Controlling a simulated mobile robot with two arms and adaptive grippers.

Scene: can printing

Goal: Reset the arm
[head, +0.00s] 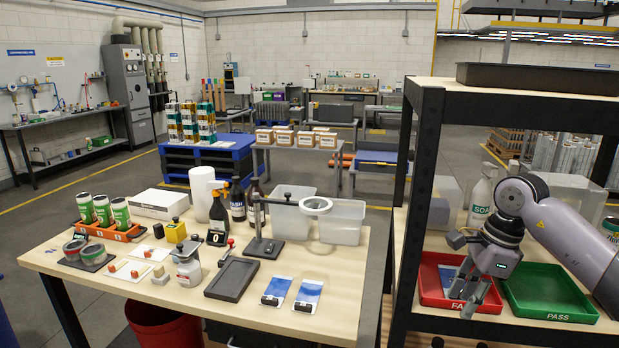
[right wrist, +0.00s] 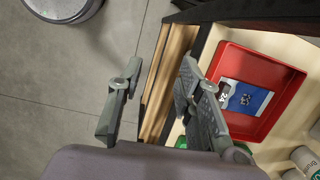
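A blue and white printed sheet with a dark tag (right wrist: 245,98) lies in the red tray. The sheet (head: 450,277) is partly hidden by the gripper in the head view. The green PASS tray (head: 548,293) beside it looks empty. My left gripper does not show.
Black shelf posts (head: 417,190) and an upper shelf with a dark tray (head: 540,78) frame the right arm. A soap bottle (head: 481,197) stands behind the trays. On the left table (head: 190,301) are two similar sheets (head: 308,295), a black tray (head: 232,279) and a magnifier stand (head: 264,247).

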